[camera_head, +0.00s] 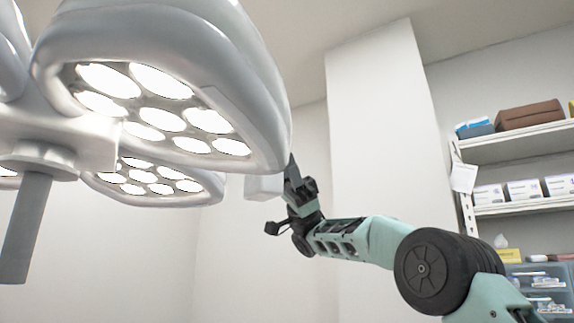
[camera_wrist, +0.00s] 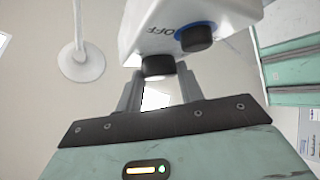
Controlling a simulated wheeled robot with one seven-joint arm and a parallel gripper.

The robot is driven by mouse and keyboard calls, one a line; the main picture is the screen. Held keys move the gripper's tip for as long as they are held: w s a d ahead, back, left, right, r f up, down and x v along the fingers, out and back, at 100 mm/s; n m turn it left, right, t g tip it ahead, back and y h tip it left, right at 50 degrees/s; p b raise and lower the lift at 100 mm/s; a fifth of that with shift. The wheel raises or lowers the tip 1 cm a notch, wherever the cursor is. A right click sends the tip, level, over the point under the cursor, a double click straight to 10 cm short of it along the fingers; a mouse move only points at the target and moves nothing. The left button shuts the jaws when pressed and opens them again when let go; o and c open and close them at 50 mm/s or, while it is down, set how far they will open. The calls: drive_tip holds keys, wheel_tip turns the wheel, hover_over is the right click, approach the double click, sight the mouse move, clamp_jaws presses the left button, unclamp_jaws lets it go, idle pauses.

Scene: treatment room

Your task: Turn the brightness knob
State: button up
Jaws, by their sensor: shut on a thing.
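A white control box (camera_wrist: 175,22) hangs from the surgical lamp and carries two black knobs. One knob (camera_wrist: 196,38) has a blue ring and "OFF" lettering beside it. The other, plain black knob (camera_wrist: 157,66) sits between the fingertips of my gripper (camera_wrist: 160,73), which is shut on it. No label shows on this held knob, so I cannot read which is the brightness knob. In the head view my gripper (camera_head: 296,182) reaches up beside the white box (camera_head: 262,187), below the lamp head's right edge; the knobs are hidden there.
The large lamp head (camera_head: 255,75) with lit bulbs hangs close above and left of my gripper. A second lit head (camera_head: 150,198) is lower behind. Shelves (camera_head: 520,145) with boxes stand at the right. A wall pillar (camera_head: 385,150) is behind my arm.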

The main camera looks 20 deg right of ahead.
drive_tip(key=n+h+p, duration=0.1)
drive_tip(key=n+h, duration=0.1)
drive_tip(key=n+g+h+p, duration=0.1)
drive_tip(key=n, duration=0.1)
drive_tip(key=r+n+h+p, duration=0.1)
drive_tip(key=n+h, duration=0.1)
drive_tip(key=shift+w+h+p, duration=0.3)
drive_tip(key=shift+p, duration=0.05)
drive_tip(key=shift+s+f+n+p, duration=0.1)
drive_tip(key=shift+f+n+p, duration=0.1)
drive_tip(key=shift+n+p, duration=0.35)
drive_tip(key=o, duration=1)
drive_tip(key=shift+f, duration=0.1)
drive_tip(key=shift+f, duration=0.1)
